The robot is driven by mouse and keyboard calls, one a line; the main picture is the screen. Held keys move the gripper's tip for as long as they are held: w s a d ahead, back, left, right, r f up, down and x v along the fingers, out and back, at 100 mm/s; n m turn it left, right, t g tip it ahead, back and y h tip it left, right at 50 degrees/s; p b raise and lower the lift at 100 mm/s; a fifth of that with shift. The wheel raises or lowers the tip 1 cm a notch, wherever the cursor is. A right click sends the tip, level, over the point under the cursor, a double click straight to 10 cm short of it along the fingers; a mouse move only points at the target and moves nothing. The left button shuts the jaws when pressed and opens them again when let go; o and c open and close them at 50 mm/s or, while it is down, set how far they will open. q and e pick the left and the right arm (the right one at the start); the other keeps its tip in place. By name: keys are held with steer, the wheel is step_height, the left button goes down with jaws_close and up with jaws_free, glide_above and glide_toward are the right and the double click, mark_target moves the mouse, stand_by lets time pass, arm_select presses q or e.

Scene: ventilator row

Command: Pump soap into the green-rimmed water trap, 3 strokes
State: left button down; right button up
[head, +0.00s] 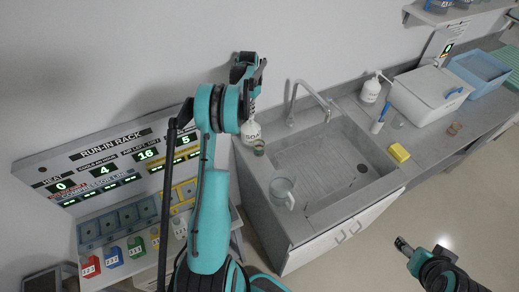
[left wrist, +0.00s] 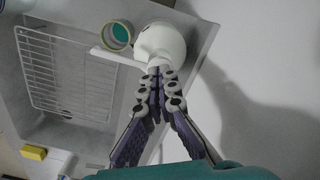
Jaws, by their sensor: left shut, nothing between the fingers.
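A white soap pump bottle (head: 250,132) stands on the counter left of the sink. It also shows in the left wrist view (left wrist: 162,42), its white nozzle (left wrist: 115,58) pointing left. The green-rimmed water trap (head: 259,148) stands close beside the bottle. In the left wrist view the trap (left wrist: 119,36) shows its round rim, with the nozzle running along its lower edge; whether the tip is over the opening is unclear. My left gripper (left wrist: 160,72) is shut and empty, fingertips at the pump head; contact is unclear. My right gripper (head: 403,243) is far off at lower right, its jaws unclear.
A sink (head: 345,160) with a faucet (head: 308,98) lies right of the bottle. A clear jug (head: 282,192) stands at its front left, a yellow sponge (head: 399,153) at its right. Another pump bottle (head: 371,90) and a white box (head: 430,95) stand further right.

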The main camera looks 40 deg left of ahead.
arm_select(q)
steer(key=shift+r+p, duration=0.6)
steer(key=shift+r, duration=1.1)
steer(key=shift+f, duration=0.2)
steer(key=shift+f+b, duration=1.4)
steer(key=shift+f, duration=0.25)
steer(key=shift+r, duration=0.1)
steer(key=shift+r+p, duration=0.8)
steer(key=shift+r, duration=0.95)
steer(key=shift+f, duration=0.2)
